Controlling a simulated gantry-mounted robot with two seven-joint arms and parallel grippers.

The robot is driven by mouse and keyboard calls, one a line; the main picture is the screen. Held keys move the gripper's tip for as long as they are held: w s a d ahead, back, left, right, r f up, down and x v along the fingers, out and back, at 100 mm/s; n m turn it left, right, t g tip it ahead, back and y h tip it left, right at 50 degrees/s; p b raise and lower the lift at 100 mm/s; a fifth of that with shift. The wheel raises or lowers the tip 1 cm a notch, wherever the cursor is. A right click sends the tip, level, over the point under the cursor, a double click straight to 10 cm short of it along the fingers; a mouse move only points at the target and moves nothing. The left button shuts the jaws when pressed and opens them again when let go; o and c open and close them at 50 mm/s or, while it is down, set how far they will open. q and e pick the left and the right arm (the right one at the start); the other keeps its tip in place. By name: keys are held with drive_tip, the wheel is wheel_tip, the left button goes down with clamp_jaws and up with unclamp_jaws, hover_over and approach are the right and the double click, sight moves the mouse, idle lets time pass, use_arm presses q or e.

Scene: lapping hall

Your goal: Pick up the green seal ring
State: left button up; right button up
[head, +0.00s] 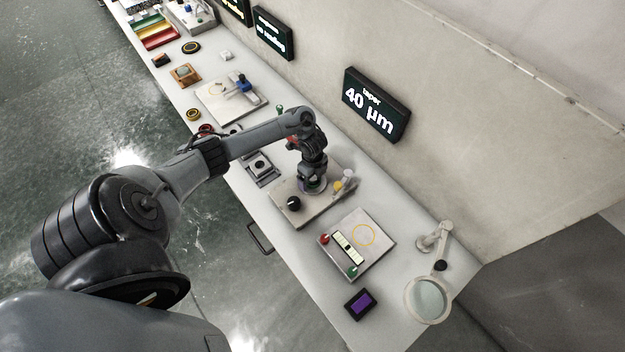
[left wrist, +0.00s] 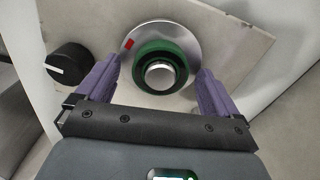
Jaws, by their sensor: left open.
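The green seal ring (left wrist: 151,57) shows in the left wrist view, around a round metal post (left wrist: 160,74) on a silver disc (left wrist: 185,36) with a red mark. My left gripper (left wrist: 156,83) is open, with one purple finger on each side of the ring's near part. I cannot tell whether the fingers touch it. In the head view my left gripper (head: 313,186) points down over the beige plate with the black knob (head: 293,203), and the ring is mostly hidden there. My right gripper is not in view.
A black knob (left wrist: 70,64) stands left of the disc. A plate with a yellow circle (head: 378,247), a purple-screened box (head: 360,304) and a magnifier lamp (head: 429,300) are toward the near end of the bench. A wall display (head: 375,105) reads "taper 40 µm".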

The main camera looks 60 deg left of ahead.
use_arm(q)
drive_tip(key=c, duration=1.3)
drive_tip(key=shift+o, duration=0.2)
drive_tip(key=shift+r, duration=0.1)
